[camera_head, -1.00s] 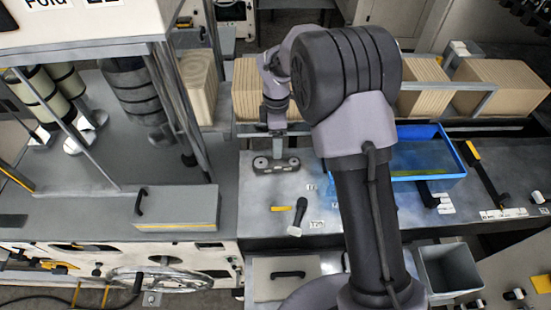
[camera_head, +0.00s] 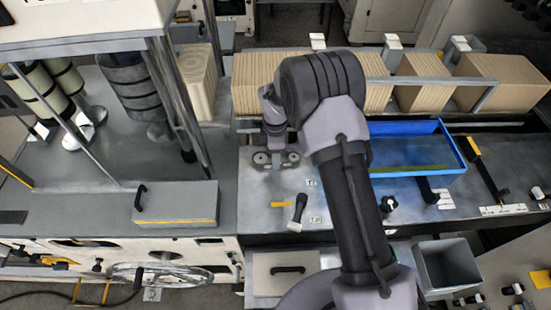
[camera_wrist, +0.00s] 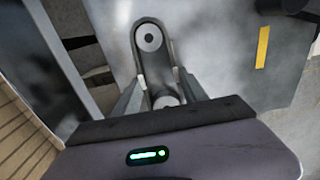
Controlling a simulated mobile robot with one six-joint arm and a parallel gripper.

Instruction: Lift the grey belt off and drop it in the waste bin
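The grey belt (camera_head: 262,160) runs as a loop around two round pulleys on the grey machine top. In the wrist view the belt (camera_wrist: 155,62) lies straight ahead, with one pulley at its far end and the other close to my gripper. My gripper (camera_wrist: 161,78) is open, one finger on each side of the belt near the closer pulley. Whether the fingers touch the belt is unclear. In the head view my gripper (camera_head: 276,150) is over the belt, partly hidden by my wrist. The waste bin, an open grey box (camera_head: 447,266), stands at the lower right and looks empty.
A blue tray (camera_head: 462,160) lies right of my arm. Brown kraft stacks (camera_head: 425,82) line the back behind a rail. A black-handled tool (camera_head: 299,207) and a yellow strip (camera_head: 281,204) lie in front of the belt. A grey box (camera_head: 176,206) stands left.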

